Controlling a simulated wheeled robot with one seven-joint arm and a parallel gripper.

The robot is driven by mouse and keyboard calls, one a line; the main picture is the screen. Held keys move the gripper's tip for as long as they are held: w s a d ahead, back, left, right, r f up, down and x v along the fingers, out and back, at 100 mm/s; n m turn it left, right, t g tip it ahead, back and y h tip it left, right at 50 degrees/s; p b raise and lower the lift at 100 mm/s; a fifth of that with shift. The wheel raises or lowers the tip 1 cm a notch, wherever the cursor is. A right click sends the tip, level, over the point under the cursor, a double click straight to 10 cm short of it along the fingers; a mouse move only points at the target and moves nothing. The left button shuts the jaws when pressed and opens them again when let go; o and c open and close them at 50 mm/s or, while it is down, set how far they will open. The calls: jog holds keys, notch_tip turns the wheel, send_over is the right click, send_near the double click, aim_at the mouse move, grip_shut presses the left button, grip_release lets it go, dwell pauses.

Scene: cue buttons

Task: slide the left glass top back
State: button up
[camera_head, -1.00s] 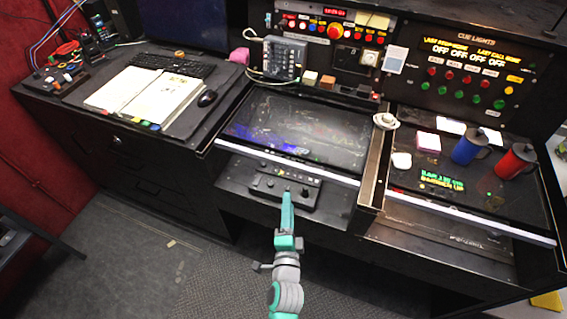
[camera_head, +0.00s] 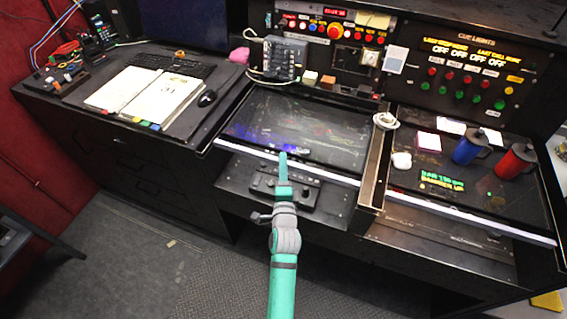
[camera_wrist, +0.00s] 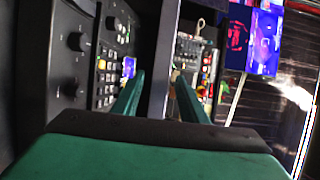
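The left glass top (camera_head: 330,128) is a dark, reflective panel with a pale front edge strip, in the middle of the head view. Beneath its front edge, a black control box (camera_head: 300,195) with small knobs lies in the open space. My gripper (camera_head: 283,157) is at the middle of that front edge. In the wrist view my gripper (camera_wrist: 158,85) has its two green fingers apart, with a grey bar (camera_wrist: 160,50) between them, seemingly the glass top's front edge. A narrow gap shows at the left finger; contact at the right finger is unclear.
The right glass top (camera_head: 490,205) carries a blue mug (camera_head: 468,148), a red mug (camera_head: 514,162) and small items. A coiled white cable (camera_head: 386,121) lies on the divider. A keypad unit (camera_head: 285,58) and small boxes stand behind the left glass.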

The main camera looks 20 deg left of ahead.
jog(key=shift+x, duration=0.85)
